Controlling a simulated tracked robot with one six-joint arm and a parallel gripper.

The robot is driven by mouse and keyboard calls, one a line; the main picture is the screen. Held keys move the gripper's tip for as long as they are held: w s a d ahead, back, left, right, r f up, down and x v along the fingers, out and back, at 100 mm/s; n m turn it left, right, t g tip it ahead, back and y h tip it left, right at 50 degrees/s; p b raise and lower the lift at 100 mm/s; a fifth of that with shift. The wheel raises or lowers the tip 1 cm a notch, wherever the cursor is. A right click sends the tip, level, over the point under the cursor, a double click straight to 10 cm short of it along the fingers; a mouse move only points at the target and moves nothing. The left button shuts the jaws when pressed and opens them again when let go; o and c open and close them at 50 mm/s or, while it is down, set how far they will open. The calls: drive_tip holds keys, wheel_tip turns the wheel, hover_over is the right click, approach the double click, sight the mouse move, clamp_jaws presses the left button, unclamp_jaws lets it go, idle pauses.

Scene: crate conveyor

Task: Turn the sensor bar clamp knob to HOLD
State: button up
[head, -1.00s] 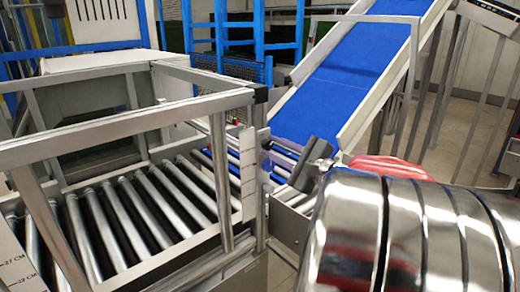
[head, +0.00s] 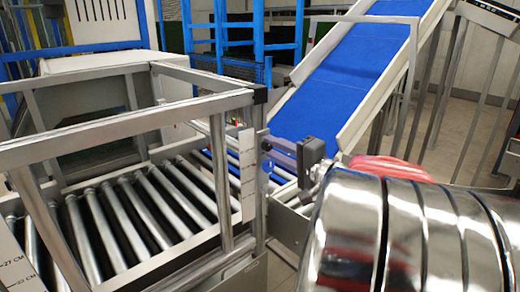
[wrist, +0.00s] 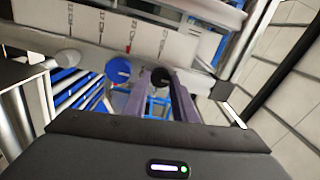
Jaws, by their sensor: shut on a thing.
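A small round black knob (wrist: 161,78) sits between the two fingertips of my gripper (wrist: 160,83) in the wrist view. My gripper is shut on it. A round blue knob (wrist: 118,69) is just left of the fingers, apart from them. In the head view my gripper (head: 273,151) reaches left to the corner post of the metal frame, and the fingers hide the black knob there. The blue knob (head: 266,166) shows just below the fingertips. No HOLD mark or pointer on the black knob can be read.
A metal frame (head: 128,125) stands around the roller conveyor (head: 145,215) at left. A white ruled strip (head: 247,165) hangs by the corner post. A blue belt incline (head: 345,75) rises behind my gripper. Open floor (head: 475,130) shows at right.

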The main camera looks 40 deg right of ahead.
drive_tip(key=shift+a+f+n, duration=0.1)
drive_tip(key=shift+a+n, duration=0.05)
drive_tip(key=shift+n, duration=0.15)
drive_tip(key=o, duration=1)
drive_tip(key=shift+o, duration=0.2)
drive_tip(key=shift+s, duration=0.1)
drive_tip(key=s, duration=1.3)
drive_tip(key=shift+s+d, duration=0.25)
drive_tip(key=shift+s, duration=0.05)
